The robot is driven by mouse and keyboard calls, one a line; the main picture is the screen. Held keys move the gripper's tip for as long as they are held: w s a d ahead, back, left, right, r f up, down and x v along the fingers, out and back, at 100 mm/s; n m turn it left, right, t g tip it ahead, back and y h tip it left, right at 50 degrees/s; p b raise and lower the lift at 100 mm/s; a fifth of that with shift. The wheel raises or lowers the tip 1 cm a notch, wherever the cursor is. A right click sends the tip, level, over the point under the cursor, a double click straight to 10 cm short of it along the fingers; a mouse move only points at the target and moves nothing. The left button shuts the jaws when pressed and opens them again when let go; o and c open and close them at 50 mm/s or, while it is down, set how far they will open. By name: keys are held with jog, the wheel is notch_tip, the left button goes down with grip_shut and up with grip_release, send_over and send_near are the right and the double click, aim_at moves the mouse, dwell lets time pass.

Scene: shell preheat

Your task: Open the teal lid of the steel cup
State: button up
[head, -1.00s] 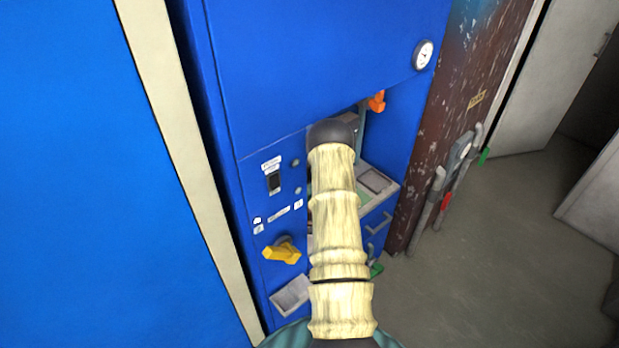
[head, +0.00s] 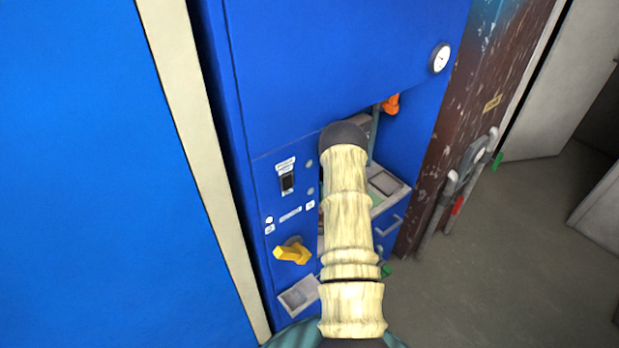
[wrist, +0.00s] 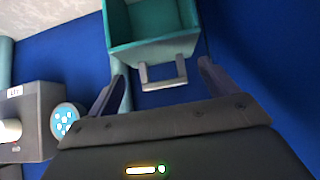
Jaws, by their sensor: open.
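In the wrist view, a teal open-topped box (wrist: 155,52) with a grey bracket handle (wrist: 163,85) on its near face shows at the top centre. My gripper (wrist: 162,70) is open and empty, with one finger on each side of the handle; I cannot tell the distance or whether they touch. I cannot make out a steel cup or say whether this teal part is its lid. In the head view, my arm covers the gripper and the middle of the blue cabinet's recess.
The blue cabinet (head: 330,70) carries a yellow knob (head: 293,250), an orange part (head: 391,103) and a gauge (head: 440,58). The wrist view shows a grey box (wrist: 30,118) and a dotted disc (wrist: 65,120) at left. Grey floor (head: 520,260) lies open at right.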

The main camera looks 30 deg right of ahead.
jog(key=shift+s+r, duration=0.1)
jog(key=b+v, duration=0.3)
jog(key=v, duration=1.4)
jog(key=shift+d, duration=0.1)
